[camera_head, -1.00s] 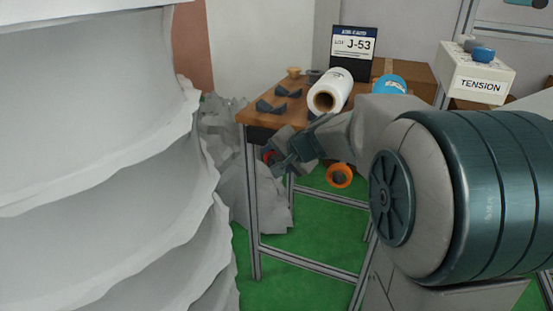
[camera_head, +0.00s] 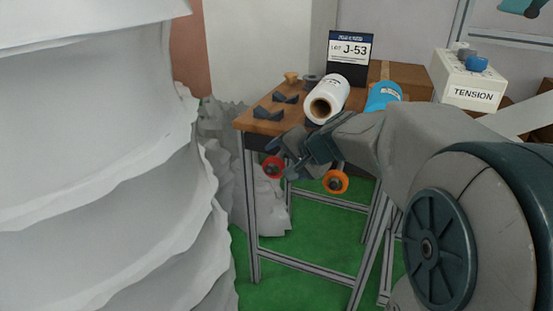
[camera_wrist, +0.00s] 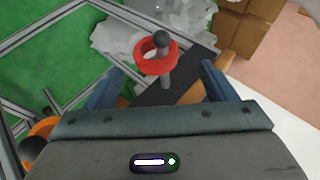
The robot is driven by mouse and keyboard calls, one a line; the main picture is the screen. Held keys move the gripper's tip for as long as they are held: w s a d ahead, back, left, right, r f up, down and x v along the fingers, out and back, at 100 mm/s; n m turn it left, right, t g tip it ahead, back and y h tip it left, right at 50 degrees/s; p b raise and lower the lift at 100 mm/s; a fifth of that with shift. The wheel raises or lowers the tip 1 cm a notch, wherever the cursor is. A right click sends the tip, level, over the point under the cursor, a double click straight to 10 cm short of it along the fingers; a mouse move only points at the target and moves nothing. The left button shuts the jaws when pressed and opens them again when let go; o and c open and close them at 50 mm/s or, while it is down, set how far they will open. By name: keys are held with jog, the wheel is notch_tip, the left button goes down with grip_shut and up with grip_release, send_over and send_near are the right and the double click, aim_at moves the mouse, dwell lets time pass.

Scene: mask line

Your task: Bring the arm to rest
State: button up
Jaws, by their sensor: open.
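My gripper (camera_head: 284,153) is near the front edge of the wooden table, with my arm reaching in from the right. In the wrist view its two blue-grey fingers (camera_wrist: 160,86) are spread apart and nothing is held between them. A red ring (camera_wrist: 156,58) around a grey post with a dark ball tip shows beyond and between the fingers. The red ring also shows in the head view (camera_head: 273,167), just below the gripper. An orange ring (camera_head: 335,182) is to the right of it and also shows at the lower left of the wrist view (camera_wrist: 40,130).
The table (camera_head: 258,122) bears dark brackets (camera_head: 268,113), a white roll (camera_head: 327,98), a blue roll (camera_head: 383,95) and a J-53 sign (camera_head: 349,50). A TENSION box (camera_head: 468,82) stands at right. White draped sheets (camera_head: 90,150) fill the left. Green floor (camera_head: 300,240) shows below.

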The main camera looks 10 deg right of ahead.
jog(key=s+a+r+n+g+h+p, duration=0.2)
jog(key=s+r+n+p, duration=0.7)
jog(key=s+r+p, duration=1.3)
jog(key=r+g+h+p, duration=0.1)
jog(key=g+p, duration=0.3)
jog(key=p, duration=0.6)
jog(key=shift+s+r+h, duration=0.3)
jog(key=shift+r+h, duration=0.1)
jog(key=shift+h, duration=0.1)
dwell(0.4)
